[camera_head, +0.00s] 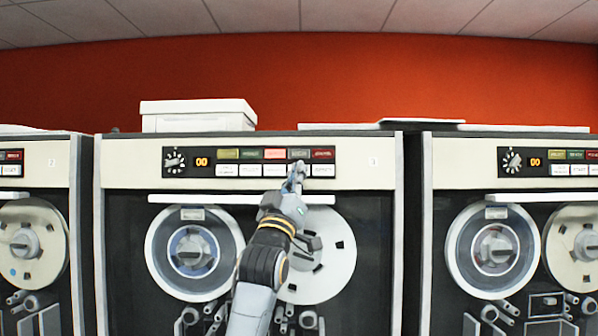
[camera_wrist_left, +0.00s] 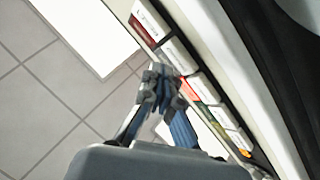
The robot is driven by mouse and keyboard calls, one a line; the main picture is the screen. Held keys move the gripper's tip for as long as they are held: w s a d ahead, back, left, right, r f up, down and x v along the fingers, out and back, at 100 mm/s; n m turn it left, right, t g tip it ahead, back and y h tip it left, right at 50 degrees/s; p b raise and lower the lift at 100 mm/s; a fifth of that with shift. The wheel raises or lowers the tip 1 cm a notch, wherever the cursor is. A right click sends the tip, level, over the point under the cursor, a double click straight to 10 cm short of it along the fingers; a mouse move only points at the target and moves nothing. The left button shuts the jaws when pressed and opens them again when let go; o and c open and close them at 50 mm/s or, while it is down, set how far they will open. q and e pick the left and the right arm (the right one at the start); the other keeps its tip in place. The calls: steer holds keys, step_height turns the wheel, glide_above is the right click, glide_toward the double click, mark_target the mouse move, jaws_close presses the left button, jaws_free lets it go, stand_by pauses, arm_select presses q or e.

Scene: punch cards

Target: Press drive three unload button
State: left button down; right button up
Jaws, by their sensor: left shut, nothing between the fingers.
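Drive three (camera_head: 120,178) is the middle tape cabinet in the head view, with a small "3" at the right of its cream top panel. Its control strip has a row of coloured lamps (camera_head: 275,154) above a row of white buttons (camera_head: 227,171). The button labels are too small to read, so I cannot tell which is unload. My left gripper (camera_head: 297,173) is shut and empty, with its fingertips in front of the right part of the white row, partly hiding a button. In the wrist view the fingertips (camera_wrist_left: 163,80) are close beside the strip; contact cannot be told. My right gripper is not in view.
Two tape reels, left (camera_head: 167,262) and right (camera_head: 340,263), sit below the strip, the right one partly behind my left arm. Similar drives stand left (camera_head: 45,175) and right (camera_head: 462,165). A white box (camera_head: 198,117) lies on top of the middle drive.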

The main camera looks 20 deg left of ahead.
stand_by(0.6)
arm_select(q)
steer(key=shift+w+a+p, duration=0.15)
steer(key=shift+w+p, duration=0.2)
steer(key=shift+w, duration=0.05)
